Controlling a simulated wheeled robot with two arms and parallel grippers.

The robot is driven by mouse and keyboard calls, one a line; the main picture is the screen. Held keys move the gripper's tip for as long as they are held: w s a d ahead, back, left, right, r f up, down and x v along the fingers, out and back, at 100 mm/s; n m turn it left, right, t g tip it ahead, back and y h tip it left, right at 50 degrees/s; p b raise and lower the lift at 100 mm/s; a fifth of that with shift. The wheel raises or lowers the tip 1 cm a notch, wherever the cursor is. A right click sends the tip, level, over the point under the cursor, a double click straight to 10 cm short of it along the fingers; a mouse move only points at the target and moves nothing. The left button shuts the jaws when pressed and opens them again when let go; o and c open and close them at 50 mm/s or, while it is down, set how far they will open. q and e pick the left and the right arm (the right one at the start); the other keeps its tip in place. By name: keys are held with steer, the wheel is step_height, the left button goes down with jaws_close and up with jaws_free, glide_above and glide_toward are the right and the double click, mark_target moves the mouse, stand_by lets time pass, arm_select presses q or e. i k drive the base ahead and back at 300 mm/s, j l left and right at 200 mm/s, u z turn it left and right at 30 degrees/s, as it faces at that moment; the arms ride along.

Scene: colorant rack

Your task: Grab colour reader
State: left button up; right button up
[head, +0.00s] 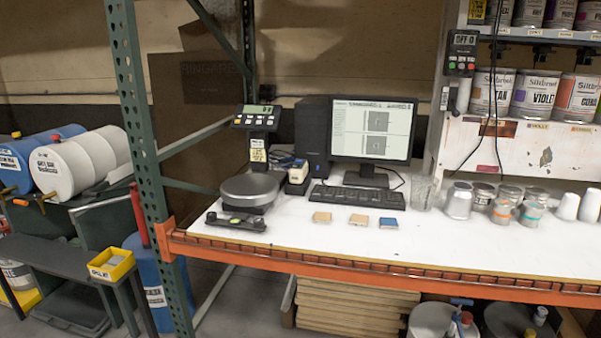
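A small device (297,173) with a pale top and a dark base stands on the white bench top, between the round scale and the black computer tower. It looks like the colour reader, but it is too small to be sure. It appears upright and nothing of mine touches it. Its lower left side is close to the scale, and other small items crowd behind it. Neither of my grippers shows in the head view.
The scale (249,188) and its display (257,117) stand left of the device. A keyboard (349,199), monitor (374,132) and tower (312,140) are right and behind. Small blocks (358,220) lie in front. A green post (150,160) and orange beam (400,270) edge the bench.

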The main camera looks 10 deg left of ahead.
mark_target(298, 172)
steer(key=i+l+u, duration=0.1)
steer(key=i+u, duration=0.25)
steer(key=i+l+u, duration=0.25)
steer(key=i+u, duration=0.15)
steer(key=i, duration=0.2)
